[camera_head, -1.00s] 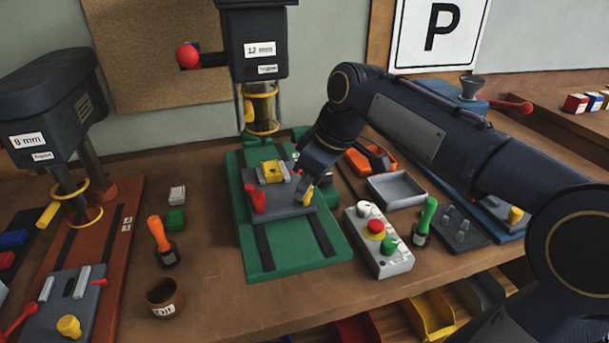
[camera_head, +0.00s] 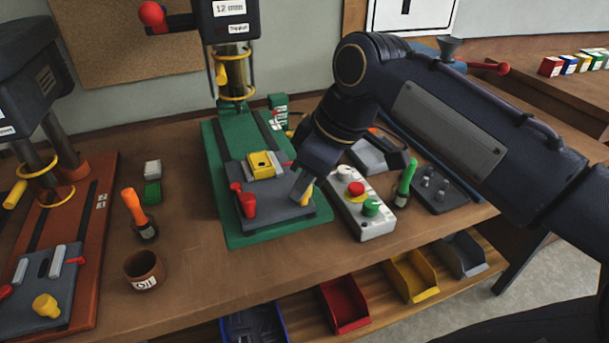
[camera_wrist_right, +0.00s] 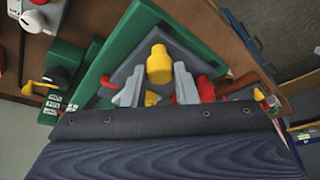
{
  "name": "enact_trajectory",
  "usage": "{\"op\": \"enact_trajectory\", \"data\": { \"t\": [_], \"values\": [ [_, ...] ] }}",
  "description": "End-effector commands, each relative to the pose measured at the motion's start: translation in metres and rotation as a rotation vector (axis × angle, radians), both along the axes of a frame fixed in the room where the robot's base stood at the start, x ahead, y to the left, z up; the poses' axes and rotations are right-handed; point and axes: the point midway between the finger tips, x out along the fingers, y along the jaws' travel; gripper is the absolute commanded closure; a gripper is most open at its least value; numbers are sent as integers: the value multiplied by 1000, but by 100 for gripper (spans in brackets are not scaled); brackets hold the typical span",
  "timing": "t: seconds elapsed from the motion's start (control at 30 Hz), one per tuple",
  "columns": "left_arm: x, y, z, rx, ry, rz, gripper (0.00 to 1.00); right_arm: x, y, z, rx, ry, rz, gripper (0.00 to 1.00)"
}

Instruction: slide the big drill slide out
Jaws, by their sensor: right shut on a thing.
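The big drill (camera_head: 232,25), labelled 12 mm, stands on a green base (camera_head: 212,150) in the head view. Its grey slide (camera_head: 272,205) sits near the front end of that base. It carries a yellow block (camera_head: 261,164) and a red clamp handle (camera_head: 246,203). In the head view the fingers partly hide the knob. My left gripper is not in view.
A control box (camera_head: 362,212) with coloured buttons stands close right of the base. A green-handled tool (camera_head: 405,183) is beside it. An orange-handled tool (camera_head: 138,215) and a brown cup (camera_head: 145,269) stand to the left. Open bins (camera_head: 412,276) sit below the front edge.

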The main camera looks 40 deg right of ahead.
Motion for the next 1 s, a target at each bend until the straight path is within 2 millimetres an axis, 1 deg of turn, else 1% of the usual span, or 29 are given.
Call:
{"op": "enact_trajectory", "data": {
  "t": [0.07,0.1,0.23,0.27,0.47,0.57,0.67,0.8,1.0],
  "values": [
    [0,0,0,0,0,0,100,-2,1,0,3,9,3,100],
    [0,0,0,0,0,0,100,-3,1,0,3,10,3,70],
    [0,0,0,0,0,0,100,-2,1,0,2,8,3,53],
    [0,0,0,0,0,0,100,-2,1,-1,2,8,3,51],
    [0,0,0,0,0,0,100,-1,1,0,2,6,2,51],
    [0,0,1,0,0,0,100,-2,0,3,2,4,2,51],
    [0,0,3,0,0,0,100,-5,-2,14,1,2,2,51],
    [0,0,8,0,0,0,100,-13,-7,37,2,1,1,51],
    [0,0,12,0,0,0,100,-23,-13,64,2,4,2,51]
  ]
}}
